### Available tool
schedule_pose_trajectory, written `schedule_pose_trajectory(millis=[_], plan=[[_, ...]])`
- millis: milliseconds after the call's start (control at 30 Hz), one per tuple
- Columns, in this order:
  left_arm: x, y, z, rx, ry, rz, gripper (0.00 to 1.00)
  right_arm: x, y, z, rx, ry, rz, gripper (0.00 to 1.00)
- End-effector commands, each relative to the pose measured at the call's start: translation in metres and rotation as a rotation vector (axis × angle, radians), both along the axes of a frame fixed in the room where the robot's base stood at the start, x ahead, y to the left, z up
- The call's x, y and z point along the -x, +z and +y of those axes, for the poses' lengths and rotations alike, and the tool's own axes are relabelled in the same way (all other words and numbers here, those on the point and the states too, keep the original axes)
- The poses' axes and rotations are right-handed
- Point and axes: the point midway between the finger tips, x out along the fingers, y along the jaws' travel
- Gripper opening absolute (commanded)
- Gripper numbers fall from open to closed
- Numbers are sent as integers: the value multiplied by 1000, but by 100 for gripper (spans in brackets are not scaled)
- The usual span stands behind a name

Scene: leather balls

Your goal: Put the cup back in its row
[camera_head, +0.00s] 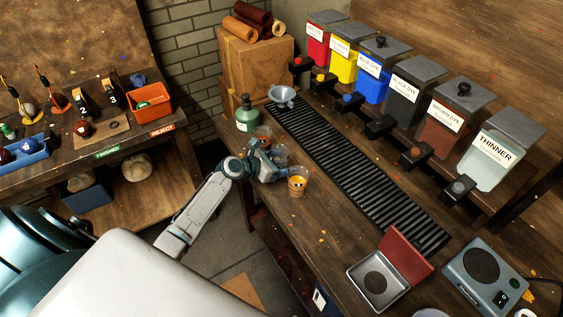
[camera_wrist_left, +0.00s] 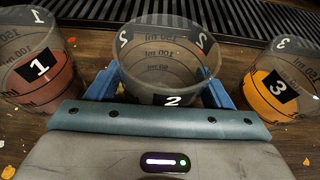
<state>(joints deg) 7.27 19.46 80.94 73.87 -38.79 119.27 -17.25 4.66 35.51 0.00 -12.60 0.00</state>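Cup 2 (camera_wrist_left: 168,62), clear and empty-looking, stands between my left gripper's (camera_wrist_left: 165,92) two blue fingers, which lie against its sides. The number 2 faces the wrist camera. It looks upright, between cup 1 (camera_wrist_left: 38,68) with dark red liquid on the left and cup 3 (camera_wrist_left: 283,82) with orange liquid on the right. In the head view my left gripper (camera_head: 275,162) reaches the bench's near edge and partly hides cup 2 (camera_head: 281,154). Cup 1 (camera_head: 262,133) is behind it and cup 3 (camera_head: 297,181) in front. My right gripper is not in view.
A black slatted grate (camera_head: 350,175) runs beyond the cups, below several dye dispensers (camera_head: 405,92). A green bottle (camera_head: 247,115) and a funnel (camera_head: 283,96) stand behind cup 1.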

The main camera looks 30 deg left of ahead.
Motion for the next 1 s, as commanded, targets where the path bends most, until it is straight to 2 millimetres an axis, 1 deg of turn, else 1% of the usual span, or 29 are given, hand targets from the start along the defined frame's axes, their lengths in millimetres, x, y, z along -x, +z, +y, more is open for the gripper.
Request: schedule_pose_trajectory(millis=[233, 333, 367, 467, 700, 800, 1000], plan=[[0, 1, 0, 0, 0, 0, 74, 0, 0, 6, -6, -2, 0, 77], [1, 5, 0, -1, 0, 0, 74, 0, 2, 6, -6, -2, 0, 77], [4, 4, 3, -3, 0, 1, 74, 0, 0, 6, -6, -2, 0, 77], [16, 9, 10, -5, -1, 1, 74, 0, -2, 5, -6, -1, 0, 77], [58, 28, 35, -7, -2, 1, 74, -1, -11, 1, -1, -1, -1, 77], [73, 35, 43, -7, -3, 2, 74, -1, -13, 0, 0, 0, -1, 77], [90, 45, 54, -3, -1, 1, 74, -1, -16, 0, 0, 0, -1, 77]])
